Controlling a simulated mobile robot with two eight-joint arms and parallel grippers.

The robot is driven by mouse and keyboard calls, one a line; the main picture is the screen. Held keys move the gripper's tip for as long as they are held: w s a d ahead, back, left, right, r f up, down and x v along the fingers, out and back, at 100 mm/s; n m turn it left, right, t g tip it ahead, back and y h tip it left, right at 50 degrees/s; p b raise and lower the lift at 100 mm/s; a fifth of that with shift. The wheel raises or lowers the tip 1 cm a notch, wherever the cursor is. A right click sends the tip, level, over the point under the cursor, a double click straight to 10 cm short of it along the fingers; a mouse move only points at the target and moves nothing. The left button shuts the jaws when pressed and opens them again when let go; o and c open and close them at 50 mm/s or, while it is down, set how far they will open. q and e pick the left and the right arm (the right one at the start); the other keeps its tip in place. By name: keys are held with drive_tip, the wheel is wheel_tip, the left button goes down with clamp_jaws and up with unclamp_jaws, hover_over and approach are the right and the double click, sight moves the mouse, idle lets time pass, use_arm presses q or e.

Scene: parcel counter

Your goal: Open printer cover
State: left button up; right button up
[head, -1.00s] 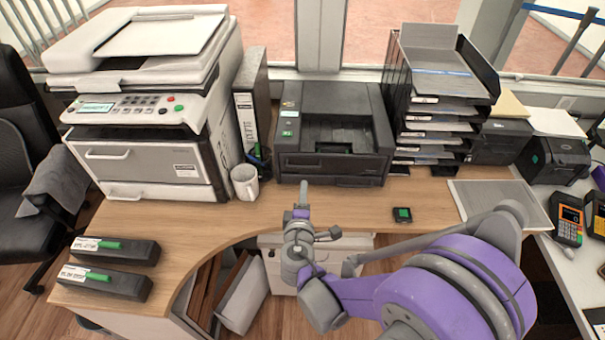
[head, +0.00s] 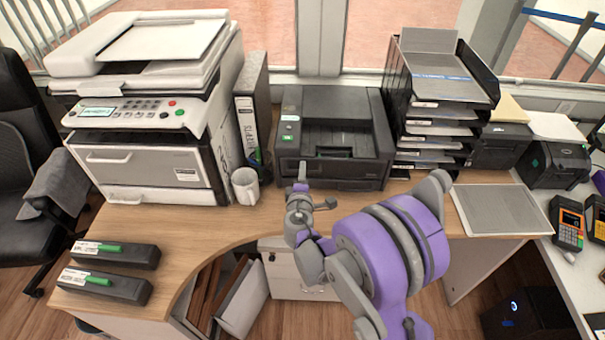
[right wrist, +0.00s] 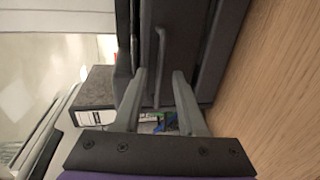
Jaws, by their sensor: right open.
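The black printer (head: 340,110) stands at the back middle of the counter, its top recess facing up and its front panel closed. In the right wrist view its dark front (right wrist: 205,50) fills the upper middle, with a thin grey bar handle (right wrist: 159,50). My right gripper (head: 301,180) is at the printer's front left edge. In the right wrist view its fingers (right wrist: 161,78) are open, with the lower part of the bar between them in the picture; I cannot tell whether they touch it. My left gripper is not in view.
A white copier (head: 140,150), a white mug (head: 245,185) and a binder (head: 252,110) stand left of the printer. Black stacked trays (head: 435,110) stand close on its right. Two dark boxes with green tabs (head: 105,285) lie front left. The counter between them and the mug is clear.

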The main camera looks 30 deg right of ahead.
drive_tip(key=shift+c, duration=0.2)
clamp_jaws()
idle(1.1)
